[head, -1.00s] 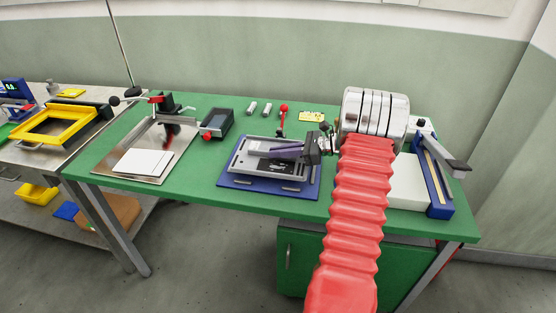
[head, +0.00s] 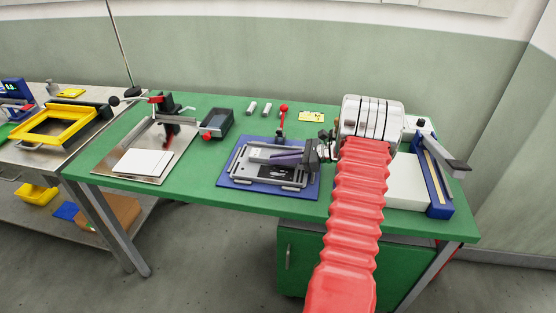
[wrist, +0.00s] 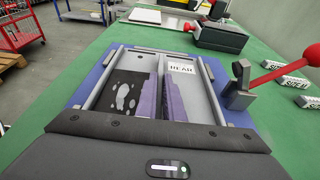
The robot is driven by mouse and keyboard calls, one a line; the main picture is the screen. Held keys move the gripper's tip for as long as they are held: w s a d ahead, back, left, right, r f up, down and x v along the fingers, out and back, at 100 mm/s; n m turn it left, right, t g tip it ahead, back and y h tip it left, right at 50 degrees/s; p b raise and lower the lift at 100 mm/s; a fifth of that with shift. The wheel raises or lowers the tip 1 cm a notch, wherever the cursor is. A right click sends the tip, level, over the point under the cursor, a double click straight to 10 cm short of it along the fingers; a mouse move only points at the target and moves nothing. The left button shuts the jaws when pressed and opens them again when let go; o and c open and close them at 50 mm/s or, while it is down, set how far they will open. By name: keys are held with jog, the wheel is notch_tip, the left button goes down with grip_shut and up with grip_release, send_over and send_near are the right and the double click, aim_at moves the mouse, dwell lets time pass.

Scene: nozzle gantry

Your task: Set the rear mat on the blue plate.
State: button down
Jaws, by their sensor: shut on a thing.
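The rear mat (wrist: 205,100) is a flat grey framed piece with a white "REAR" label and a dark panel with pale spots. It lies over the blue plate (head: 226,181), whose border shows around it, and it also shows in the head view (head: 240,170). My gripper (wrist: 160,82) is shut on the mat near its middle, with purple fingers. In the head view my gripper (head: 274,157) reaches in from the right. I cannot tell whether the mat touches the plate or hangs just above it. The fingers hide part of the mat.
A red-knobbed lever (head: 283,120) stands just behind the plate. A dark box (head: 216,123) and a metal tray (head: 180,145) with a white pad (head: 143,162) are to the left. A white-and-blue device (head: 437,190) is at right. The green bench is clear between tray and plate.

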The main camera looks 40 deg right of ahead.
jog(key=c, duration=1.9)
grip_release()
jog(key=v, duration=1.2)
jog(key=shift+r, duration=0.1)
